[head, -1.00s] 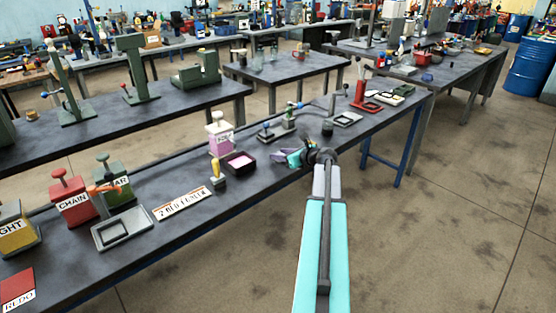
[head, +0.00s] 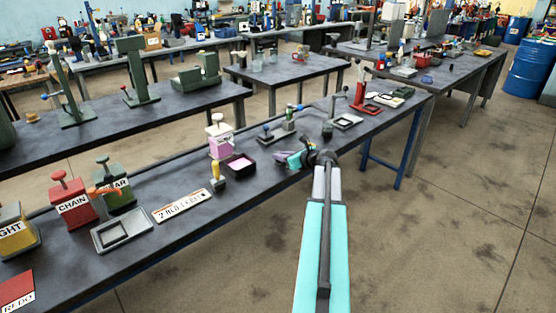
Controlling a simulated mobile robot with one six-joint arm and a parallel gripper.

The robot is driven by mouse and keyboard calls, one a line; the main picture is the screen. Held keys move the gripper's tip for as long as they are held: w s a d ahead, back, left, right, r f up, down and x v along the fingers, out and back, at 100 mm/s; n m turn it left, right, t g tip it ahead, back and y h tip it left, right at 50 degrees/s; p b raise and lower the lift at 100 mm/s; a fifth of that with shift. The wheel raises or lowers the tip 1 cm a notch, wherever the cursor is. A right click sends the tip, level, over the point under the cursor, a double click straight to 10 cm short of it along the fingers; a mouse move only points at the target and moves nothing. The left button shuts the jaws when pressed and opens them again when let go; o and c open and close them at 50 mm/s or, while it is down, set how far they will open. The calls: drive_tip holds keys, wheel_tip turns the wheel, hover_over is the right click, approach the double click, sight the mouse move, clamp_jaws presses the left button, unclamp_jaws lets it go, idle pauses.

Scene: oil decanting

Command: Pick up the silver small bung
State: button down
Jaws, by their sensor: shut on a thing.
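My gripper (head: 284,156) is over the right part of the long dark workbench (head: 185,243), beside the dark tray with pink in it. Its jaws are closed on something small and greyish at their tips. The jaws and the teal wrist part largely hide it, and it is too small to make out clearly. I cannot pick out a silver small bung anywhere else on the bench. I cannot tell whether the held thing touches the bench top.
A licence plate (head: 182,206) lies further left.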

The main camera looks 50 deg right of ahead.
drive_tip(key=shift+r, duration=1.2)
drive_tip(key=s+d+r+b, duration=0.1)
drive_tip(key=s+d, duration=0.1)
drive_tip(key=s, duration=0.5)
drive_tip(key=s+d+r+b, duration=0.1)
drive_tip(key=s+d, duration=0.1)
drive_tip(key=s, duration=0.6)
drive_tip(key=shift+s+d+r, duration=0.2)
drive_tip(key=shift+d+r, duration=0.05)
drive_tip(key=shift+d, duration=0.05)
drive_tip(key=shift+s, duration=0.1)
